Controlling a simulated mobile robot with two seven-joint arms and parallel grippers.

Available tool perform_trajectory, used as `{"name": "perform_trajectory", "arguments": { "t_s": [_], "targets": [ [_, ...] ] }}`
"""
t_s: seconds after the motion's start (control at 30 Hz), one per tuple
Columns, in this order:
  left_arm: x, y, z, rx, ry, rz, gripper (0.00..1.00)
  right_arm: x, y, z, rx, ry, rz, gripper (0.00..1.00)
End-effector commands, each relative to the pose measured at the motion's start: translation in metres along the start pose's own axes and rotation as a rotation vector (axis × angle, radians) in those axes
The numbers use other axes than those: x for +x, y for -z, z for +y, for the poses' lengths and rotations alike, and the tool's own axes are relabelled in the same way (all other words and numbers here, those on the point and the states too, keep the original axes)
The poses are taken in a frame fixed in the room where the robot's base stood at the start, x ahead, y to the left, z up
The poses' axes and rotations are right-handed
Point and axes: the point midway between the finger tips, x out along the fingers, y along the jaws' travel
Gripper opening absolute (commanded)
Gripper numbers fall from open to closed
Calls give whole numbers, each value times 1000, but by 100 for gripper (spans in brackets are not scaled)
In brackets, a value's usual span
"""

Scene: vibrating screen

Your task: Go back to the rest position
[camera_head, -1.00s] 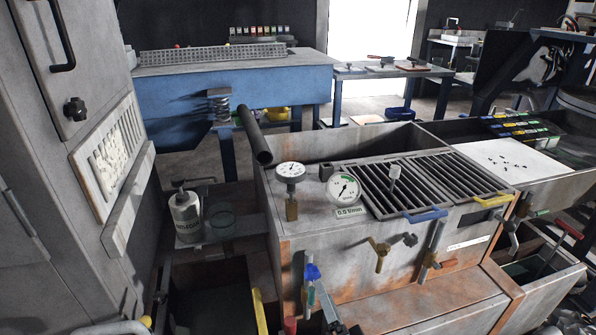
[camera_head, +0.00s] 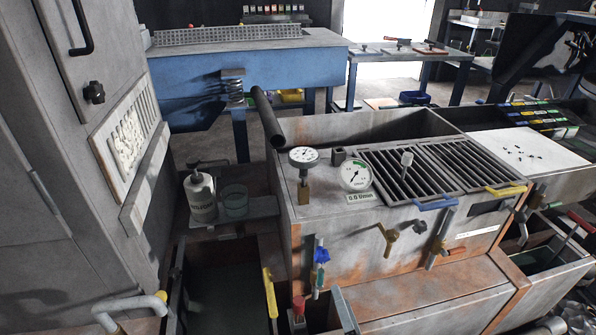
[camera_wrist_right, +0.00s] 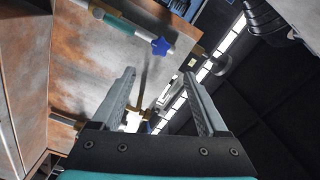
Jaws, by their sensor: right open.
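My right gripper (camera_wrist_right: 159,74) shows in the right wrist view with its two grey fingers wide apart and nothing between them. Beyond the fingers are the rusty metal front of the machine and a blue star-shaped knob (camera_wrist_right: 162,46) on a green-and-white tube. In the head view this blue knob (camera_head: 321,255) is on the front of the screen machine (camera_head: 405,240). A grey bar (camera_head: 346,311) at the bottom edge may be part of my right gripper; I cannot tell. My left gripper is in neither view.
Two dial gauges stand on the machine, one upright (camera_head: 304,156) and one flat (camera_head: 355,177). Beside them lie slotted screens (camera_head: 405,172). A grey cabinet (camera_head: 75,150) stands close on the left. A white bottle (camera_head: 200,195) and a glass beaker (camera_head: 235,201) are on a small shelf.

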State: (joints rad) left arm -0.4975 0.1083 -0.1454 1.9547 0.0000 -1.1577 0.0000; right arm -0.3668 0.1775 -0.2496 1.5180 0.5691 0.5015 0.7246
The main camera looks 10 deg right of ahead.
Motion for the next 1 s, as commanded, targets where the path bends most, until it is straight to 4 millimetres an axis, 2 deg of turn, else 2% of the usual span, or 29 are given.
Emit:
{"name": "perform_trajectory", "arguments": {
  "t_s": [0.37,0.47,0.57,0.77,0.87,1.0],
  "targets": [
    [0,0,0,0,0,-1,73,-4,0,0,-3,-1,-1,77],
    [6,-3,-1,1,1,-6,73,-5,-4,9,-39,-27,-24,77],
    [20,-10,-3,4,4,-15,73,-11,-15,31,-128,-90,-82,77],
    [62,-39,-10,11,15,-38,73,-42,-43,102,-409,-278,-292,77],
    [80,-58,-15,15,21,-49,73,-68,-53,139,-547,-371,-416,77],
    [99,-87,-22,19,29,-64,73,-112,-62,186,-727,-490,-607,77]
  ]
}}
